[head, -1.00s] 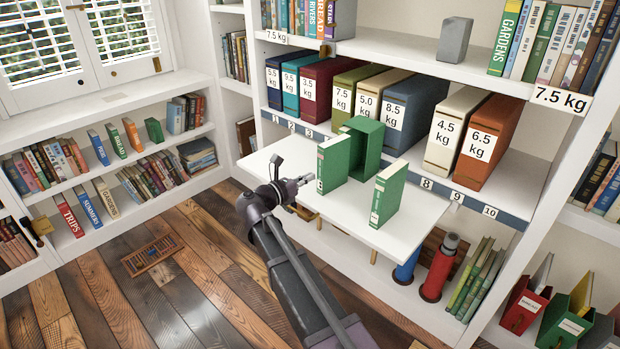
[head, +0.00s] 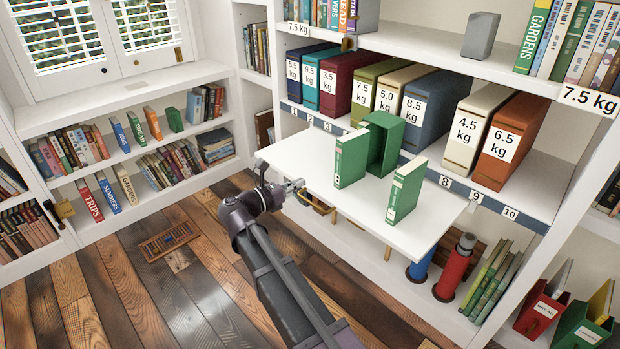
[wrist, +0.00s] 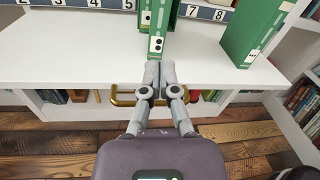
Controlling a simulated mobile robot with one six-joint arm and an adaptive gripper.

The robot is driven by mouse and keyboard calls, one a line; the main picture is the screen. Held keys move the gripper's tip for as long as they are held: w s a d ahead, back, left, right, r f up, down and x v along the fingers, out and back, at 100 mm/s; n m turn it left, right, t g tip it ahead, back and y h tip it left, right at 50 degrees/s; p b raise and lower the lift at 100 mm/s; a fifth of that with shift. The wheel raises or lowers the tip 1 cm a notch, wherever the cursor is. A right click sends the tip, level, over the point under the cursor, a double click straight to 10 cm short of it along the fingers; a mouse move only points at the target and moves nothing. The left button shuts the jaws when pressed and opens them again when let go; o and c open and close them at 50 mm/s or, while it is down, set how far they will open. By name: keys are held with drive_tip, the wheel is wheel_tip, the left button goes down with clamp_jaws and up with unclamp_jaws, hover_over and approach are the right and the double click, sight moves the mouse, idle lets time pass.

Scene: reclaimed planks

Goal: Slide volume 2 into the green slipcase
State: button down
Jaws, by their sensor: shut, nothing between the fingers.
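A green book (head: 350,160) stands upright on the white pull-out board (head: 300,150). Its spine faces my gripper and carries two black dots in the wrist view (wrist: 156,43). The green slipcase (head: 390,140) stands upright just behind and right of it; I cannot tell whether the book's far edge is inside. Another green book (head: 405,192) stands apart to the right, and it shows at the right of the wrist view (wrist: 255,35). My gripper (head: 300,187) is shut and empty at the board's front edge, short of the dotted spine (wrist: 160,66).
Weight-labelled box files (head: 425,105) stand on the shelf behind the board, above a numbered strip. A brass handle (wrist: 125,98) lies below the board's front edge. Blue and red cylinders (head: 455,268) stand under the board. The board's left part is clear.

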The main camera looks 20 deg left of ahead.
drive_tip(key=shift+v, duration=1.3)
drive_tip(key=shift+w, duration=0.1)
drive_tip(key=m, duration=1.4)
approach(338, 166)
drive_tip(key=m, duration=0.2)
drive_tip(key=w+m, duration=0.1)
drive_tip(key=m, duration=0.1)
drive_tip(key=shift+w+d, duration=0.15)
drive_tip(key=shift+d, duration=0.15)
drive_tip(key=shift+w, duration=0.1)
drive_tip(key=shift+x, duration=2.9)
drive_tip(key=shift+w+d, duration=0.3)
drive_tip(key=shift+w, duration=0.05)
